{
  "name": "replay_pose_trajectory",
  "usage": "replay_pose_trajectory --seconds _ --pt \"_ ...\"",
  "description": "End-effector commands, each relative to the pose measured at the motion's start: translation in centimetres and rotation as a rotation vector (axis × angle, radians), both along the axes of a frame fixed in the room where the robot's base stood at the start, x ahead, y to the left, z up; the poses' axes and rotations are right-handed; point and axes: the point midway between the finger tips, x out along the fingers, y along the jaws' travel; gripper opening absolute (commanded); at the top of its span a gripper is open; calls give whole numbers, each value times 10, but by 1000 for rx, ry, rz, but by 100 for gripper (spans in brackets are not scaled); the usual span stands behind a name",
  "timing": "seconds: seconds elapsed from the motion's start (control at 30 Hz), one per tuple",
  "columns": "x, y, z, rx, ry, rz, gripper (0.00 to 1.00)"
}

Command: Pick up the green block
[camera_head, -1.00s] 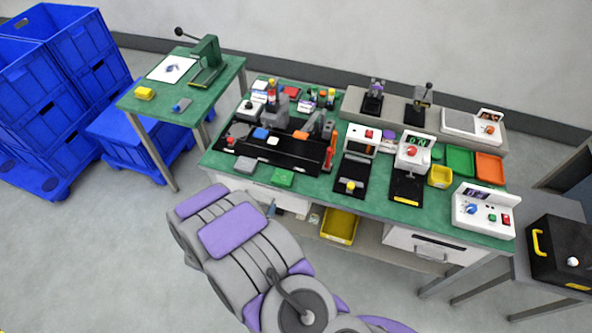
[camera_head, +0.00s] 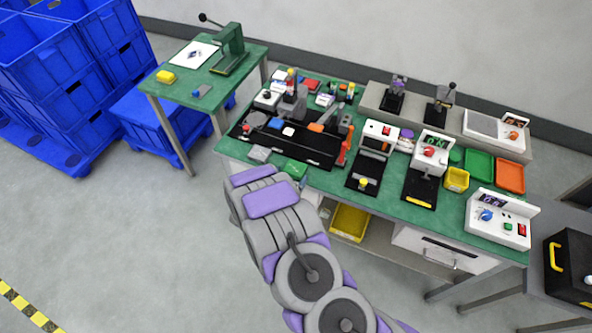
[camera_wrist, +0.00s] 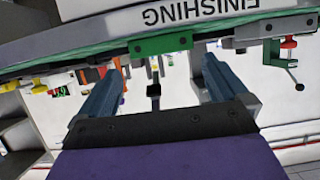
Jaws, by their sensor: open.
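The green block (camera_head: 296,168) lies at the front edge of the green-topped workbench (camera_head: 330,184), in front of the black tray. My arm partly covers its near side in the head view. In the wrist view, which shows the scene upside down, the green block (camera_wrist: 162,43) sits at the bench edge beyond my fingertips. My gripper (camera_wrist: 157,78) is open and empty, its two blue-grey fingers apart on either side of the block's line. A gap shows between fingers and block.
A grey block (camera_head: 259,153) lies left of the green block. A black tray (camera_head: 314,152) with several coloured blocks stands behind, with a red-handled tool (camera_head: 345,146) at its right end. A yellow bin (camera_head: 350,222) is below the bench. The floor at front left is clear.

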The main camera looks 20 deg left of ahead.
Motion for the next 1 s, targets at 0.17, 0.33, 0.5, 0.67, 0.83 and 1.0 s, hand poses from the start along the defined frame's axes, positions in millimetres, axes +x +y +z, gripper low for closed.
replay_pose_trajectory --seconds 0.17,0.33,0.5,0.67,0.83,1.0 --pt "10 4 -6 -3 -4 -1 100" --pt "31 -1 -20 -3 0 -3 100" --pt "47 -4 -24 -1 -1 -2 100" --pt "49 -6 -24 -1 1 -2 100" --pt "48 -4 -24 -2 0 -2 88" --pt "47 -2 -25 -4 0 -1 72"
